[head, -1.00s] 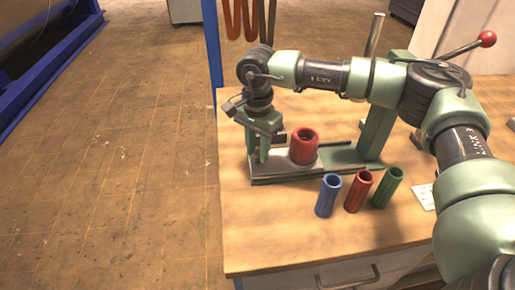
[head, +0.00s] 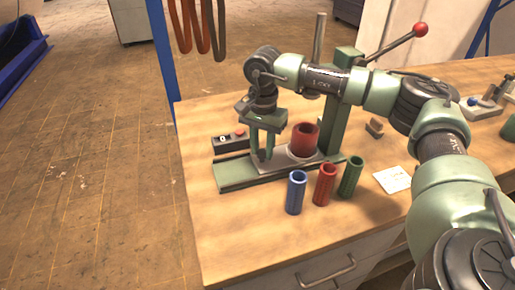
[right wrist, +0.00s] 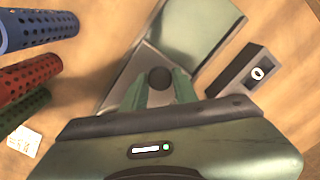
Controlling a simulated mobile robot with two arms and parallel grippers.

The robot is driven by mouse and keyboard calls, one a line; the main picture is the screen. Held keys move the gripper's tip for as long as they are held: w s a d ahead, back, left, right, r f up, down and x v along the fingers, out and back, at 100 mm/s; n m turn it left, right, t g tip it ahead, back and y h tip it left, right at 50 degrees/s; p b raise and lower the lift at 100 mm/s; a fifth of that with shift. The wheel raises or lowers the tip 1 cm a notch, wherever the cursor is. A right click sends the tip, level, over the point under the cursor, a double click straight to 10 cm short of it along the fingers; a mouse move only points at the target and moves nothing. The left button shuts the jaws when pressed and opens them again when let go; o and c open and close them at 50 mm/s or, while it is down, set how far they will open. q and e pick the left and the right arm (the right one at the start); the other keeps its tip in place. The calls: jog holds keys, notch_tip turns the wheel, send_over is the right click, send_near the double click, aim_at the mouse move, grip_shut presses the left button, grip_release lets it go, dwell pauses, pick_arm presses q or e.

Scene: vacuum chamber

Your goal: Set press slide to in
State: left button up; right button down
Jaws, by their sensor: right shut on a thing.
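The press (head: 338,115) is green and stands on the wooden bench. Its grey slide plate (head: 285,158) sits on the green base rail (head: 232,177), with a thick red ring-shaped cylinder (head: 304,139) standing on it close to the press column. My right gripper (head: 263,155) points down at the slide's outer end, its fingers shut on a dark round knob (right wrist: 159,77) on the plate. In the right wrist view the fingers flank the knob, and part of the plate (right wrist: 128,72) shows beside them. A bare stretch of rail lies beyond the plate's outer end. My left gripper is not in view.
Blue (head: 296,192), red (head: 325,184) and green (head: 350,177) perforated tubes stand in front of the press. A small control box (head: 230,142) sits behind the rail. The press lever (head: 395,45) rises with a red ball. A white card (head: 392,179) lies to the right.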

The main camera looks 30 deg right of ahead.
jog(key=c, duration=1.2)
grip_release()
jog(key=shift+d, duration=0.25)
jog(key=shift+o, duration=0.5)
jog(key=shift+s+d, duration=0.1)
jog(key=shift+r, duration=0.3)
notch_tip(320, 180, up, 7)
jog(key=shift+r+b, duration=0.1)
jog(key=shift+b, duration=0.25)
